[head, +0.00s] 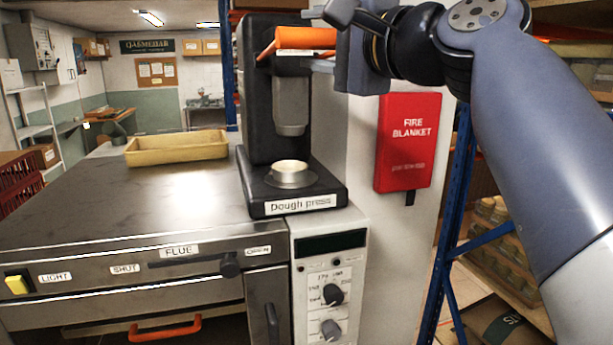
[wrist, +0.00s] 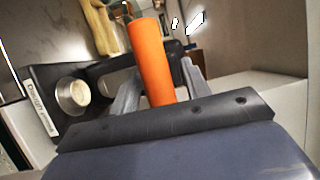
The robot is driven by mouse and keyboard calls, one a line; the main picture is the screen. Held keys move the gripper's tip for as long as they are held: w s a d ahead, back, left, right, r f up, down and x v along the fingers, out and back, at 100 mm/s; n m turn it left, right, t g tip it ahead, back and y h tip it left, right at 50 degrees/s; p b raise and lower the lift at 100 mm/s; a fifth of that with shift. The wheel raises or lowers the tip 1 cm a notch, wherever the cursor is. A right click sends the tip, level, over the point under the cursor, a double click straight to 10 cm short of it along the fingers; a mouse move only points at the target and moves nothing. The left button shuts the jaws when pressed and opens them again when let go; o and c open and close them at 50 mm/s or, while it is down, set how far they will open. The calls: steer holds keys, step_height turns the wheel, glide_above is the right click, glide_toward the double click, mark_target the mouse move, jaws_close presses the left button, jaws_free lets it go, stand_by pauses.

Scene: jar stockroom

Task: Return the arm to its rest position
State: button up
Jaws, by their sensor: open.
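My gripper (head: 320,42) is at the upper middle of the head view, beside the black dough press (head: 262,110). Its jaws are open around the press's orange handle (head: 300,38). In the wrist view the orange handle (wrist: 152,62) runs between the two grey fingers of my gripper (wrist: 160,78), with a gap visible at least on the right side. Whether a finger touches the handle, I cannot tell. A round metal cup (head: 290,174) with pale content sits on the press base, below the press cylinder. It also shows in the wrist view (wrist: 73,94).
The press stands on a steel oven counter (head: 100,205) with a tan tray (head: 177,147) behind left. A red fire blanket case (head: 408,141) hangs on a white panel close below my arm. A blue rack (head: 452,215) with jars stands at the right.

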steer(key=r+b+v, duration=0.1)
steer(key=b+v, duration=0.3)
steer(key=v, duration=0.7)
steer(key=p+x, duration=0.1)
steer(key=x, duration=0.2)
steer(key=p+x, duration=0.1)
steer(key=x, duration=0.3)
steer(key=p+x, duration=0.2)
steer(key=x, duration=0.1)
steer(key=shift+w+a+f, duration=0.25)
steer(key=shift+f, duration=0.05)
steer(key=shift+w+a+f, duration=0.15)
steer(key=shift+w+f, duration=0.05)
steer(key=shift+f, duration=0.1)
steer(key=shift+s+f+b, duration=0.1)
steer(key=shift+f+b, duration=0.3)
steer(key=shift+f, duration=0.05)
